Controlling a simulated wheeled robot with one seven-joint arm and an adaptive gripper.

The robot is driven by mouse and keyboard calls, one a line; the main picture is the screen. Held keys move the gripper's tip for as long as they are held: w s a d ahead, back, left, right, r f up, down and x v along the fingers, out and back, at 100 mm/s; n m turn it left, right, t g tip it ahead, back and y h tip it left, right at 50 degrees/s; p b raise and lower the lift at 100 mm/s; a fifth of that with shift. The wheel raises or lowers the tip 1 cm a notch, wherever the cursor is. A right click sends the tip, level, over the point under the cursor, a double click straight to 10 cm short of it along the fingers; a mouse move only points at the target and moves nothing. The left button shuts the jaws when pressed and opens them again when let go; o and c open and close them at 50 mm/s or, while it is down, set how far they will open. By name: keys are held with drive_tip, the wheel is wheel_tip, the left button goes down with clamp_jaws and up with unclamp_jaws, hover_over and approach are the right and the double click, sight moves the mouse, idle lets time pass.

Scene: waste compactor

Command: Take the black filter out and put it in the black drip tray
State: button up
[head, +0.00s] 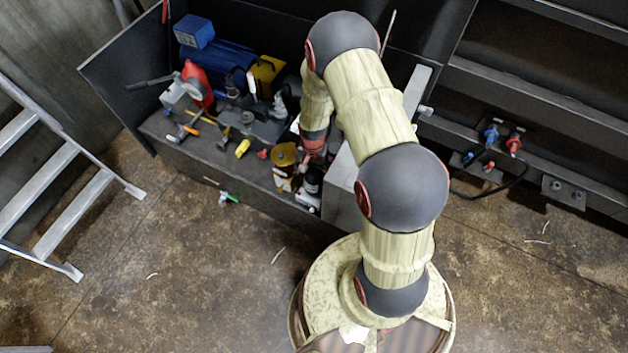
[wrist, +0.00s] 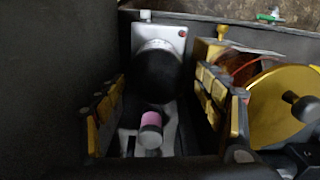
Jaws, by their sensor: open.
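The black filter (wrist: 156,74) is a dark rounded cylinder in front of a grey housing plate (wrist: 172,36) in the wrist view. My gripper (wrist: 160,98) is open, with one gold-padded finger to the left of the filter and one to the right. Gaps show between the fingers and the filter. A pink and white capped part (wrist: 150,130) sits below the filter. In the head view, a small black cylinder (head: 312,183) beside my wrist looks like the filter; my fingers are hidden there. I cannot pick out the black drip tray with certainty.
A gold round part (wrist: 275,108) stands close to my right finger, also seen in the head view (head: 284,155). The dark bench (head: 180,143) carries a blue motor (head: 215,60), a red part (head: 197,83) and loose tools. A ladder (head: 75,170) stands left. Open floor lies in front.

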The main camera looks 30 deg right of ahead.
drive_tip(key=m, duration=0.4)
drive_tip(key=shift+d+m, duration=0.1)
drive_tip(key=shift+m, duration=0.2)
drive_tip(key=m, duration=0.5)
drive_tip(key=shift+s+p, duration=0.3)
drive_tip(key=shift+s, duration=0.05)
drive_tip(key=c, duration=1.2)
drive_tip(key=shift+c, duration=0.4)
drive_tip(key=n, duration=0.5)
drive_tip(key=shift+s, duration=0.15)
drive_tip(key=n, duration=0.5)
